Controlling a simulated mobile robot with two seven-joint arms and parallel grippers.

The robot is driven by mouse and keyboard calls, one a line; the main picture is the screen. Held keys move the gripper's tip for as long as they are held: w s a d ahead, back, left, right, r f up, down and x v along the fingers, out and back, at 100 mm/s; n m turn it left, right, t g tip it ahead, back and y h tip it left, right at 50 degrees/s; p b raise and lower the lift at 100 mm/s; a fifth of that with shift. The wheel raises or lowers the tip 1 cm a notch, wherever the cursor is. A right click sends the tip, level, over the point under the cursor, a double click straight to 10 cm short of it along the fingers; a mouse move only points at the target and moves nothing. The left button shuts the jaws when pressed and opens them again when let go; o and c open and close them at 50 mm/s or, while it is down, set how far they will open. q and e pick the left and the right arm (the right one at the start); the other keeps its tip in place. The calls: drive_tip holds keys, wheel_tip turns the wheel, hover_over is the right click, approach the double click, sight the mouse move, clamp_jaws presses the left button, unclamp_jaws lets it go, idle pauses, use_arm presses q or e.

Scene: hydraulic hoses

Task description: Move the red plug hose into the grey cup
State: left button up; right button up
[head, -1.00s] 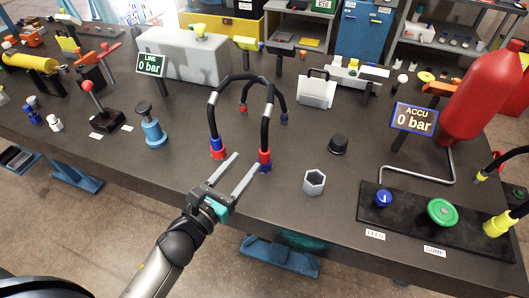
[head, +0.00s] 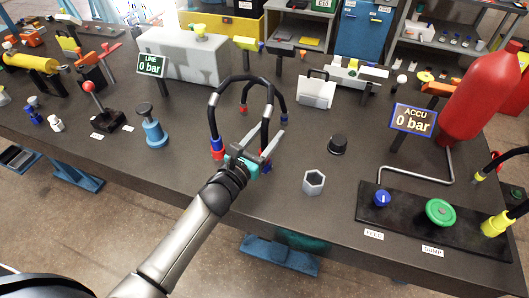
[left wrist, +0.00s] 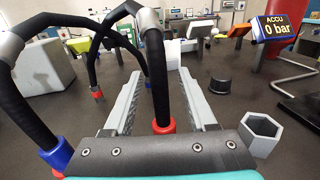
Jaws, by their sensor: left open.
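The front black hose arches over the table, in the head view (head: 211,110) and the left wrist view (left wrist: 150,60). Its right end has a red plug (left wrist: 163,125), low between my left gripper's fingers; the gripper mostly hides this end in the head view. Its left end has a blue and red fitting, in the head view (head: 217,147) and the left wrist view (left wrist: 57,158). My left gripper (head: 268,138) is open, its fingers either side of the hose. The grey hexagonal cup (head: 314,182) stands empty to the right, also in the left wrist view (left wrist: 262,133). My right gripper is out of view.
A second, smaller hose arch with red and blue ends (head: 284,117) stands behind. A black knob (head: 337,144) stands behind the cup. A black panel with a green knob (head: 440,212) lies at the right. The table between hose and cup is clear.

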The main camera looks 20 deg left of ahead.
use_arm(q)
drive_tip(key=shift+x, duration=1.1)
clamp_jaws()
idle(0.7)
